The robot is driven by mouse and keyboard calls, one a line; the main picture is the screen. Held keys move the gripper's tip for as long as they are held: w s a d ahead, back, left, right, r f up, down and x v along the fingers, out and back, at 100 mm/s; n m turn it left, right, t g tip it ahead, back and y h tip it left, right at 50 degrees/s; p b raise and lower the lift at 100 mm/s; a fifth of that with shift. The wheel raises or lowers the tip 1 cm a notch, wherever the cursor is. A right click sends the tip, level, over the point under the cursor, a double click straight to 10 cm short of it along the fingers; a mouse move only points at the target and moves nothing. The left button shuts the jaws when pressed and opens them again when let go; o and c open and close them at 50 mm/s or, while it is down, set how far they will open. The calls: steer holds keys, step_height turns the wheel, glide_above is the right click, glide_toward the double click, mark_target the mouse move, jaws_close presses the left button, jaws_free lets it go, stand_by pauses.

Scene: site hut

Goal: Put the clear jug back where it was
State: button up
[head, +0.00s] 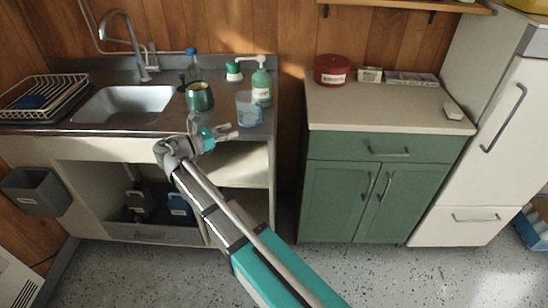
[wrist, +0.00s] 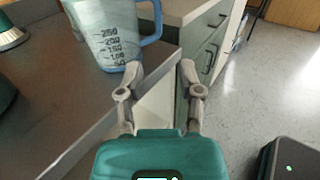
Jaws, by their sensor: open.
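The clear jug (head: 248,110) has a bluish tint and stands upright on the steel sink counter (head: 223,118), near its right end. In the wrist view the jug (wrist: 108,32) shows measuring marks and a blue handle on its right side. My gripper (head: 212,126) is open and empty by the counter's front edge, in front of the jug and a little to its left. In the wrist view my gripper (wrist: 160,68) has its left fingertip by the jug's lower right; I cannot tell if they touch. The jug is not between the fingers.
A dark green pot (head: 199,97) stands left of the jug, and a green pump bottle (head: 262,84) stands close behind it. The sink (head: 122,104) and dish rack (head: 45,95) are further left. A green cabinet (head: 384,107) stands right, across a gap, with its front top mostly clear.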

steer(key=s+d+f+m+g+y, duration=0.1)
steer(key=d+f+m+g+y, duration=0.3)
steer(key=d, duration=0.6)
steer(key=s+d+f+m+g+y, duration=0.1)
steer(key=s+d+f+m+g, duration=0.15)
steer(key=d+f+m, duration=0.55)
steer(key=s+d+f+m+g+y, duration=0.2)
steer(key=s+d+f+m+y, duration=0.1)
steer(key=s+d+m+y, duration=0.2)
steer(key=s+d+f+m+g+y, duration=0.2)
steer(key=s+d+f+m+y, duration=0.1)
steer(key=d+m, duration=0.4)
steer(key=shift+s+d+f+m+y, duration=0.35)
steer(key=shift+s+d+y, duration=0.45)
steer(key=shift+s, duration=0.55)
steer(key=shift+a, duration=0.15)
steer(key=shift+r, duration=0.15)
step_height(320, 180, up, 17)
steer(key=p, duration=1.6)
steer(key=shift+p, duration=0.4)
